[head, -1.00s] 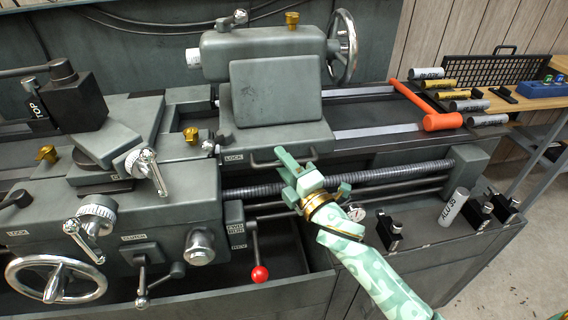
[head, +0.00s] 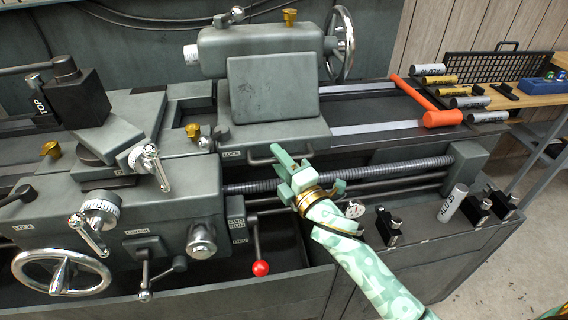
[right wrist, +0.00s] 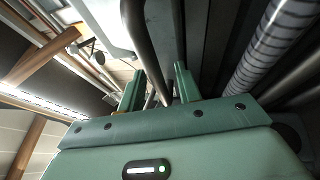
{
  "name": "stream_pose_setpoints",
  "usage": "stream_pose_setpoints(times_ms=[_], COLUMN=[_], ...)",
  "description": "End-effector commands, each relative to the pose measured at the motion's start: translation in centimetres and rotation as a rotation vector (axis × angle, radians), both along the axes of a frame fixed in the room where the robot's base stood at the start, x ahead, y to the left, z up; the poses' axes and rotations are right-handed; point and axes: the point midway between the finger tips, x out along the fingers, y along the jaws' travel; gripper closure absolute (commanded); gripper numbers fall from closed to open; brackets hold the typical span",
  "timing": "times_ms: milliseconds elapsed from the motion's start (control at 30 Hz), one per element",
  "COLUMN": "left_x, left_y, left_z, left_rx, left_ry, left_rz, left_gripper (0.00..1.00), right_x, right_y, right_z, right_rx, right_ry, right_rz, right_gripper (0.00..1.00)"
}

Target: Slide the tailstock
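The tailstock (head: 262,47) is a grey-green casting with a slanted front block and a chrome handwheel (head: 346,45) at its right end. It sits on the lathe's bed rails. A dark bar handle (head: 262,161) runs along the lower front of its base, beside a LOCK label. My right gripper (head: 292,158) is at the right part of this handle, its pale green fingers apart. In the right wrist view, the two fingers (right wrist: 158,88) stand apart with a dark bar (right wrist: 140,35) running between them; contact cannot be told. My left gripper is not in view.
An orange hammer (head: 441,118) lies across the rails right of the tailstock. The carriage (head: 110,215) with its handwheels stands left. A lead screw (head: 385,172) runs below the handle. Several labelled cylinders (head: 469,103) lie at the right. Bare rail (head: 365,128) shows between tailstock and hammer.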

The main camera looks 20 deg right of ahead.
Motion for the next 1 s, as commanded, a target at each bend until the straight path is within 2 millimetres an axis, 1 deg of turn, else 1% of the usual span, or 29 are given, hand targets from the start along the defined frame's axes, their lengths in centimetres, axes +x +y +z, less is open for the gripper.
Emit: stream_pose_setpoints(times_ms=[67, 167, 267, 500, 633, 700, 800, 1000], left_x=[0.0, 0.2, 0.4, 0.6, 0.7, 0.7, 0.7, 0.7], left_y=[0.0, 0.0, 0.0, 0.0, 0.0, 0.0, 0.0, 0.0], left_z=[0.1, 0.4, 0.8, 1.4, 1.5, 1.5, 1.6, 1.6], left_rx=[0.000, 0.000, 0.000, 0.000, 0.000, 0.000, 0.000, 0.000], left_ry=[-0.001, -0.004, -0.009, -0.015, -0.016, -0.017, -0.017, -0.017], left_rz=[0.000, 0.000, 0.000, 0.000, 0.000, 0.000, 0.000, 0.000], left_gripper=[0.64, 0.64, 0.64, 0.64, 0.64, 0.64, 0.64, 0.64], right_x=[-0.4, -1.8, -4.0, -10.5, -13.2, -14.3, -15.3, -15.8], right_y=[-0.1, -0.3, -0.7, -1.7, -2.1, -2.3, -2.5, -2.5], right_z=[-0.1, -0.2, -0.6, -1.8, -2.4, -2.6, -2.8, -2.8], right_rx=[0.000, 0.000, 0.002, 0.002, 0.000, 0.001, 0.001, 0.000], right_ry=[0.001, 0.002, 0.003, 0.004, 0.004, 0.003, 0.001, 0.000], right_rz=[-0.001, -0.001, -0.001, -0.001, 0.000, 0.000, 0.001, 0.002], right_gripper=[0.66, 0.66, 0.66, 0.66, 0.66, 0.66, 0.66, 0.66])
